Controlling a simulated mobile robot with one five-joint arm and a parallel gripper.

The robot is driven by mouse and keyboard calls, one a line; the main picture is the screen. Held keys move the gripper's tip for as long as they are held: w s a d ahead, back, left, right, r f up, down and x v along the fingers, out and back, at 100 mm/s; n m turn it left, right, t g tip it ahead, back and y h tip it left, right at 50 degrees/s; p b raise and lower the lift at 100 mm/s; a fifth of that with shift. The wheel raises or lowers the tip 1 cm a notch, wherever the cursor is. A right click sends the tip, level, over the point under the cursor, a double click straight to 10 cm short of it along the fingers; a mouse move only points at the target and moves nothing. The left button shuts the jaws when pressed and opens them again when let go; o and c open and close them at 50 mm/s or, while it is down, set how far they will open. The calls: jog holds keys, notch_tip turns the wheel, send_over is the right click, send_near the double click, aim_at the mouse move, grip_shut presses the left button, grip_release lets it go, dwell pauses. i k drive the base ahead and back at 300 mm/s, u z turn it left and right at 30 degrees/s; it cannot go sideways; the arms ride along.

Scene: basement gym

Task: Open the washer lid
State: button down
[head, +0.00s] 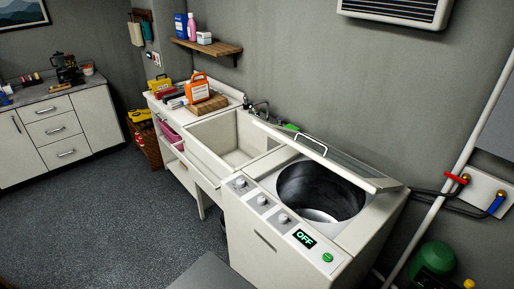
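The white top-loading washer (265,243) stands in the right half of the head view. Its lid (345,165) is raised at the back, tilted, with a bar handle (311,143) on it. The round dark drum (318,193) shows through the uncovered opening. The front panel has several knobs, a display reading OFF (304,239) and a green button (328,257). I cannot tell the lid's exact angle. My gripper is not in view.
A sink (232,140) adjoins the washer's left side. Beyond it, a counter holds an orange box (197,89). Hoses with red and blue taps (497,204) and a pipe stand right of the washer. A green round object (435,258) sits lower right. The dark floor (110,215) at left is clear.

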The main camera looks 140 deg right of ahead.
aim_at(374, 182)
jog(key=z, duration=0.05)
jog(key=k, duration=0.55)
jog(key=z, duration=0.85)
jog(key=i, duration=0.5)
